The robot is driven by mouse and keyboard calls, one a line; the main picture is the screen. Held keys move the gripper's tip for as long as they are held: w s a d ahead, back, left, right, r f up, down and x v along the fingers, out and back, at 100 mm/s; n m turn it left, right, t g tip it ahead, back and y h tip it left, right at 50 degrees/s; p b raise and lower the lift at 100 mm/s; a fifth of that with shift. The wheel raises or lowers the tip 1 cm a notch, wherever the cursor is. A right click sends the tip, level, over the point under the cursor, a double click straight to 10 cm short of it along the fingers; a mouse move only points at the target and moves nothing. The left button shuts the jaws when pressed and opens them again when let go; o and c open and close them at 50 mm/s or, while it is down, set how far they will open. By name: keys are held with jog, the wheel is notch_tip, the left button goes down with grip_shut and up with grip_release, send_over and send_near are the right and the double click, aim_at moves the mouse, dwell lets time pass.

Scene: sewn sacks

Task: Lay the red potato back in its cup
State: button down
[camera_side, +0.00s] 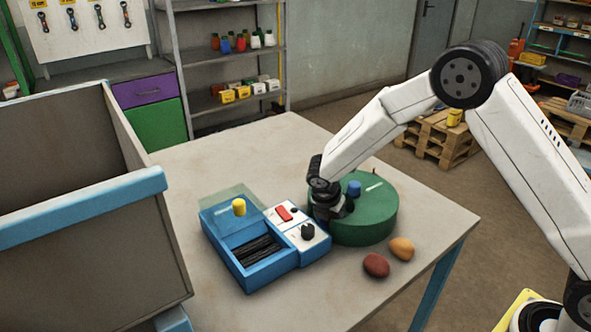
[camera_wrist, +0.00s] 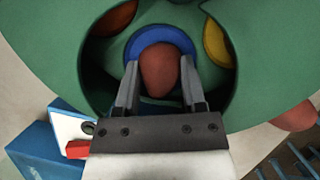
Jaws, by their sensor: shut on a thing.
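A reddish-brown potato (camera_wrist: 158,72) is between the two fingers of my gripper (camera_wrist: 158,63) in the wrist view. My gripper is shut on it. Its far end lies in front of a blue ring (camera_wrist: 160,32), which looks like a cup rim; I cannot tell whether it touches. In the side view my gripper (camera_side: 328,208) is low at the left edge of a round green body (camera_side: 365,228) and hides the held potato. Another red potato (camera_side: 376,265) and an orange-yellow potato (camera_side: 401,248) lie on the table in front of the green body.
A blue box (camera_side: 238,262) with black rods, a yellow knob (camera_side: 239,207) and a white switch panel (camera_side: 297,234) stands close left of my gripper. A blue knob (camera_side: 354,188) tops the green body. A large blue-rimmed bin (camera_side: 90,210) stands at left. The table's back is clear.

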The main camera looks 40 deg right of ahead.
jog(key=shift+f, duration=0.1)
jog(key=shift+c, duration=2.2)
grip_release()
jog(key=v, duration=1.2)
jog(key=s+d+f+m+y, duration=0.1)
jog(key=s+d+m+y, duration=0.1)
jog(key=s+m, duration=0.7)
jog(key=s+d+f+m+t+y, duration=0.1)
jog(key=s+d+m+y, duration=0.1)
jog(key=s+m, duration=0.8)
jog(key=shift+s+d+m, duration=0.25)
jog(key=shift+d+m, duration=0.25)
jog(key=shift+m, duration=1)
